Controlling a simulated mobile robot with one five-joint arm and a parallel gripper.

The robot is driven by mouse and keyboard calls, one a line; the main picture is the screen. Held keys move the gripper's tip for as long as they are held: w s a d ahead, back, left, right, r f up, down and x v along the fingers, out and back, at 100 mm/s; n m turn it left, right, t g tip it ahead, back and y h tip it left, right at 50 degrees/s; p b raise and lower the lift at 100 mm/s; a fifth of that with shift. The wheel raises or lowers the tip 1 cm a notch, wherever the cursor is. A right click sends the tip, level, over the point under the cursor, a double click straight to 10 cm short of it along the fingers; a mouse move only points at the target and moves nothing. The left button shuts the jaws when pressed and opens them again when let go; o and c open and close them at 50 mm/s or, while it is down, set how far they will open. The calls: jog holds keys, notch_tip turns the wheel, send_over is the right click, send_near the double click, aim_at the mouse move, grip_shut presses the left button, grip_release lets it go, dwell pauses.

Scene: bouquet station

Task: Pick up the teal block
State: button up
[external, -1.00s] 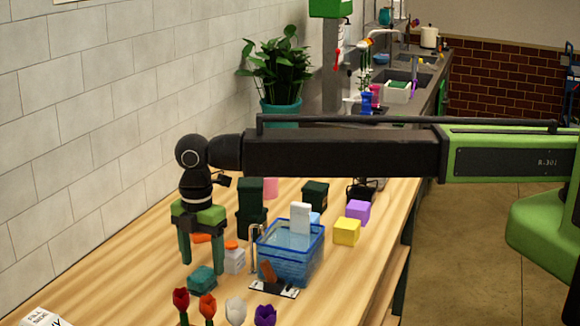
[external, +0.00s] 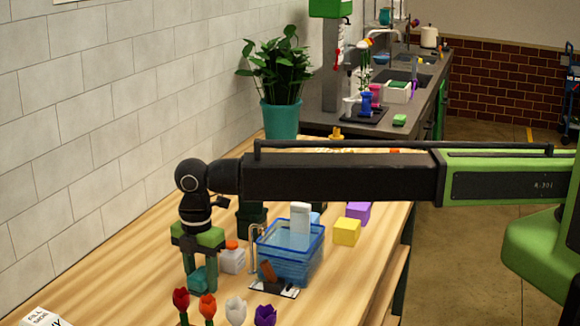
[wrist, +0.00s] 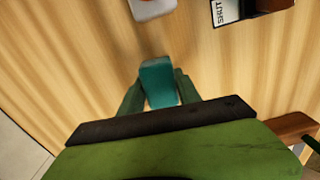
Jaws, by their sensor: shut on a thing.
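The teal block (external: 197,281) is between the two fingers of my gripper (external: 200,276), low over the wooden table at the front left. My gripper points straight down and is shut on the block. In the wrist view the teal block (wrist: 158,82) sits between the green fingertips of my gripper (wrist: 157,92), with a finger on each side. I cannot tell whether the block still touches the table. The fingers partly hide it in the external view.
A white jar with an orange lid (external: 232,257) stands just right of my gripper. A blue clear bin (external: 290,252) stands further right, with yellow (external: 347,231) and purple (external: 358,211) blocks beyond. Red, orange, white and purple tulips (external: 237,310) stand in front. Bare table (external: 110,270) lies left.

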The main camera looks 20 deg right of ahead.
aim_at(201, 273)
grip_shut()
notch_tip(201, 273, up, 10)
jog(key=p, duration=1)
jog(key=shift+r, duration=0.1)
